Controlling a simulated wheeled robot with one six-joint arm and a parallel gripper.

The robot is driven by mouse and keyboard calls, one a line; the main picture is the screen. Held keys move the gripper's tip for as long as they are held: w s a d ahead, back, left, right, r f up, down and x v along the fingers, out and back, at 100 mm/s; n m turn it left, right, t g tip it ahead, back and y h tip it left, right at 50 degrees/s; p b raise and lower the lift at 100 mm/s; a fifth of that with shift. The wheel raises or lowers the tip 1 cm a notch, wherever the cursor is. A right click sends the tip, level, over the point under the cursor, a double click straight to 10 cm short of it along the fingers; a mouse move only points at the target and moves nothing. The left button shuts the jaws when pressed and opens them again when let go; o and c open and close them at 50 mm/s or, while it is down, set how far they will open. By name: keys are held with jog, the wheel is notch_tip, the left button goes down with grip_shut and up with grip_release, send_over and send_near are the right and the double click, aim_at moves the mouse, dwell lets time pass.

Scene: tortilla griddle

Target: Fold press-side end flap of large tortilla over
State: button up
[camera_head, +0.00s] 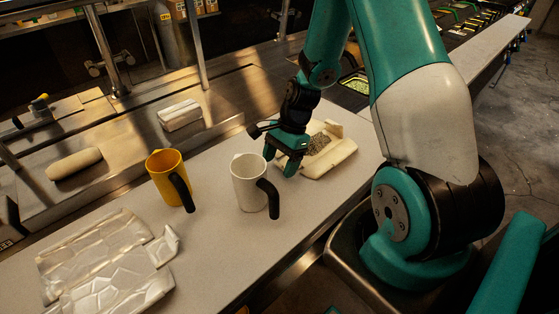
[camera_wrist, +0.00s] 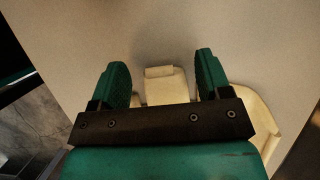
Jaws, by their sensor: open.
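The large tortilla (camera_head: 336,160) lies on the pale counter, cream-coloured, with raised or folded edges and a patch of greyish-green filling (camera_head: 320,143) showing on it. My gripper (camera_head: 280,160) is open and points down at the tortilla's left end. In the wrist view a cream flap (camera_wrist: 166,90) of the tortilla shows between my two spread green fingers (camera_wrist: 162,70), with its tip turned up. I see no finger clearly touching it. More of the tortilla's edge (camera_wrist: 262,112) shows right of the fingers. My gripper hides the rest.
A white mug (camera_head: 247,182) with a black handle stands just left of my gripper. A yellow mug (camera_head: 165,172) stands farther left. Crumpled foil sheets (camera_head: 105,262) lie at front left. A white wrapped block (camera_head: 180,115) and a beige roll (camera_head: 73,164) lie on the steel surface behind.

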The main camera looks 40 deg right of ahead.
jog(key=shift+a+f, duration=0.1)
jog(key=shift+f, duration=0.05)
jog(key=c, duration=0.9)
jog(key=shift+d+r+y+p, duration=0.4)
jog(key=shift+r+y+p, duration=0.2)
jog(key=shift+y+p, duration=0.35)
jog(key=shift+d+r+y+p, duration=0.25)
jog(key=shift+y+p, duration=0.2)
jog(key=shift+y, duration=0.15)
jog(key=shift+d+r+y+p, duration=0.25)
jog(key=shift+y+p, duration=0.15)
jog(key=shift+y, duration=0.15)
jog(key=shift+d+r+y+p, duration=0.2)
jog(key=shift+d+y+p, duration=0.3)
jog(key=shift+y, duration=0.7)
jog(key=shift+d+r+y+p, duration=0.25)
jog(key=shift+d+y, duration=0.35)
jog(key=shift+y, duration=0.6)
jog(key=shift+c, duration=0.2)
jog(key=shift+f, duration=0.1)
